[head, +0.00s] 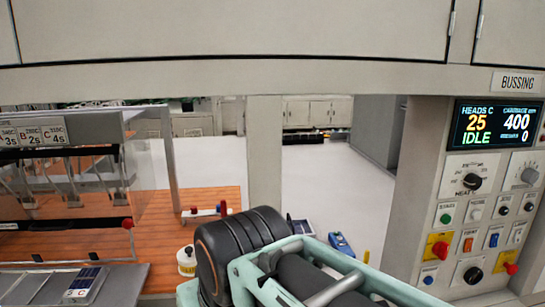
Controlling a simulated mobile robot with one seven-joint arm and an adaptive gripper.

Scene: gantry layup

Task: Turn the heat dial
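The heat dial (473,182) is a black round knob with a pale pointer mark, on the light grey control panel at the right of the head view. A "HEAT C" label and scale marks surround it. The display (495,126) above it reads "HEADS C 25", "IDLE", and "400" under a carriage heading. My teal and black arm fills the lower middle, left of the panel and apart from the dial. My gripper is not visible, so its state and its distance from the dial are hidden.
A second knob (529,176) sits right of the dial. Below are several buttons, rocker switches, a red emergency button (439,248) and another black knob (473,275). A grey post (264,150) stands mid-view. A glass-fronted machine (70,190) is at left, over an orange-brown surface.

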